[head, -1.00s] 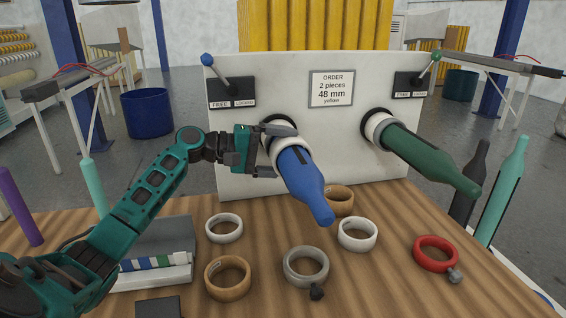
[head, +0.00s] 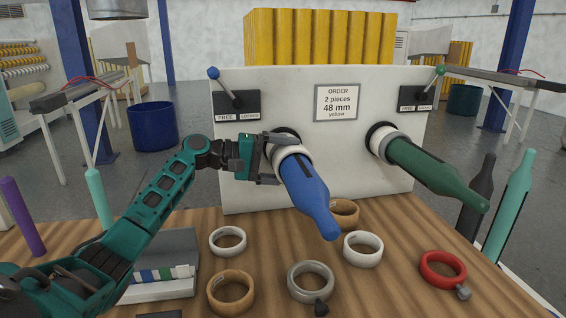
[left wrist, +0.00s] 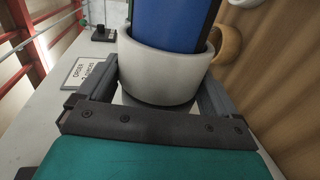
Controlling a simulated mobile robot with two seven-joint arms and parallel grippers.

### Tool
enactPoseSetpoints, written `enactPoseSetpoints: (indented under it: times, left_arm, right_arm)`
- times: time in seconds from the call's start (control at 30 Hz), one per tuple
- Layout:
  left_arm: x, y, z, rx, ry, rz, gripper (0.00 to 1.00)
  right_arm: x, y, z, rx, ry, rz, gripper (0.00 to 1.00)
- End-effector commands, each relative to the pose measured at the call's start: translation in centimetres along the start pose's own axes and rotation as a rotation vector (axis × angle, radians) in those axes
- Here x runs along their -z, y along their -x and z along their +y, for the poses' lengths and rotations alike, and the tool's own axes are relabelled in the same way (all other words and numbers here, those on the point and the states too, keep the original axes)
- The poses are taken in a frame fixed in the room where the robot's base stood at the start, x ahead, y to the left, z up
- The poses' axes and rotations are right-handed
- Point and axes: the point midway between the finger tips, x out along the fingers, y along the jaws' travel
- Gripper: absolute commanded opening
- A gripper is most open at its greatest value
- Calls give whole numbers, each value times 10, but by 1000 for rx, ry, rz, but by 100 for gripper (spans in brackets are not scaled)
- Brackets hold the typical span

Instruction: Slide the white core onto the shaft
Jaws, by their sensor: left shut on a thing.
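The white core (head: 289,152) is around the blue-nosed shaft (head: 305,190), near its base at the white panel. My left gripper (head: 281,160) is shut on the core, with one finger above and one below it. In the left wrist view the core (left wrist: 165,78) sits between the two fingers, and the blue nose (left wrist: 168,25) passes through its opening with a visible gap on one side. The exact distance from the core to the panel is hard to tell. My right gripper is not in view.
A second shaft with a green nose (head: 432,168) sticks out to the right. Small levers (head: 225,85) stand on the panel (head: 262,85). Loose rings, including a red one (head: 426,268) and a white one (head: 347,250), lie on the wooden table (head: 395,240). Upright dark and teal noses stand at right.

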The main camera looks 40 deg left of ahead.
Motion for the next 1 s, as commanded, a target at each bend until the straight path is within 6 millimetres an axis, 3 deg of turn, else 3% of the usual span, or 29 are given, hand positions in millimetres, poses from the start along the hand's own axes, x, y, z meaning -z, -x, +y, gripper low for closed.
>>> enactPoseSetpoints:
  times: [0.53,0.57,0.6,0.87,1.0]
  left_arm:
    - [4,0,-3,1,0,5,63]
    - [4,0,-3,2,0,5,95]
    - [4,0,-3,2,0,5,99]
    - [5,1,-4,4,0,7,100]
    - [5,11,-4,5,0,9,100]
  right_arm:
    - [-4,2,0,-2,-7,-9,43]
    - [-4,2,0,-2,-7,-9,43]
    - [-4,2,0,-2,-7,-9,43]
    - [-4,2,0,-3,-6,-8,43]
    - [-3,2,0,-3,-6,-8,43]
